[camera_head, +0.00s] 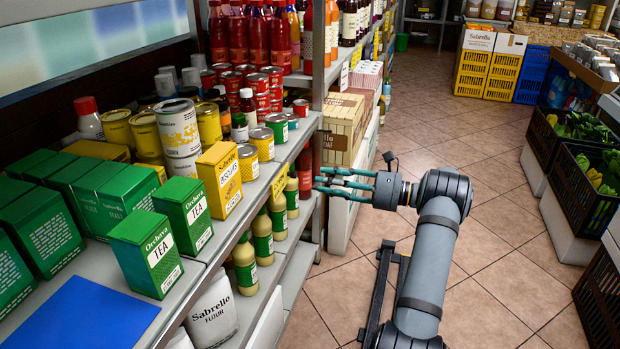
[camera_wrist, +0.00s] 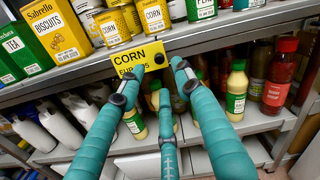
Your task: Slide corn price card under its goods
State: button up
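The yellow corn price card (camera_wrist: 140,58), lettered CORN with a partly hidden EUR price, sits on the shelf's front edge in the wrist view. A dark round knob is at its right end. Yellow-labelled corn cans (camera_wrist: 110,27) stand on the shelf just above it; they also show in the head view (camera_head: 248,163). My gripper (camera_wrist: 153,85) has its teal fingers spread on both sides of the card's lower part, apart and empty. Whether a fingertip touches the card is unclear.
Yellow biscuit boxes (camera_wrist: 55,32) stand left of the corn and green-labelled pea cans (camera_wrist: 200,8) right of it. Green-labelled bottles (camera_wrist: 236,90) and red-capped bottles (camera_wrist: 280,75) fill the shelf below. The tiled aisle (camera_head: 480,240) beside my arm is clear.

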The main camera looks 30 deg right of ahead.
aim_at(286, 176)
jog(key=shift+v, duration=2.3)
jog(key=shift+w+a, duration=0.1)
jog(key=shift+a, duration=0.05)
jog(key=x, duration=0.7)
jog(key=s+a+x, duration=0.1)
jog(key=x, duration=0.3)
jog(key=shift+w+a, duration=0.25)
jog(key=shift+w, duration=0.05)
jog(key=shift+f, duration=0.1)
jog(key=shift+d, duration=0.1)
